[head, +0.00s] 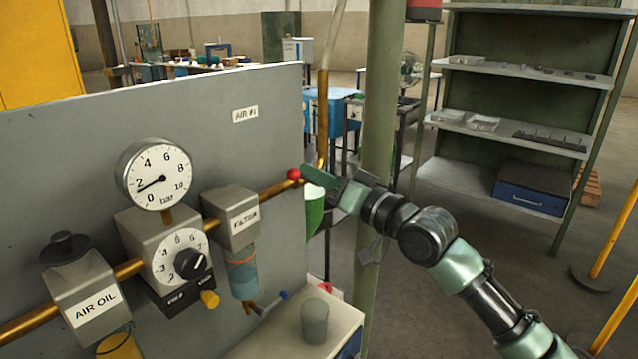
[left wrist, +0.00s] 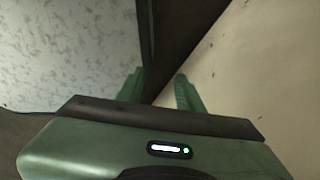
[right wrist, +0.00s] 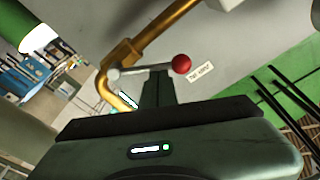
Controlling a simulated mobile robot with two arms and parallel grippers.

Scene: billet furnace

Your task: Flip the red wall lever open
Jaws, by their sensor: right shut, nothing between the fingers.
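The wall lever's red ball knob (head: 294,174) shows by the copper pipe at the right end of the grey panel. In the right wrist view the red knob (right wrist: 181,63) sits at the end of a thin grey lever arm (right wrist: 140,71), which lies roughly across the picture beside the pipe. My right gripper (head: 308,171) is shut and empty. Its fingertips (right wrist: 157,74) overlap the lever arm near the knob; I cannot tell whether they touch. In the head view the gripper hides most of the lever. My left gripper (left wrist: 160,88) is open and empty.
The grey panel (head: 80,150) carries a pressure gauge (head: 158,175), a regulator (head: 170,250), a filter (head: 231,218) and an air oil unit (head: 82,290). A green post (head: 380,90) stands behind my right arm. Shelves (head: 520,75) stand at right.

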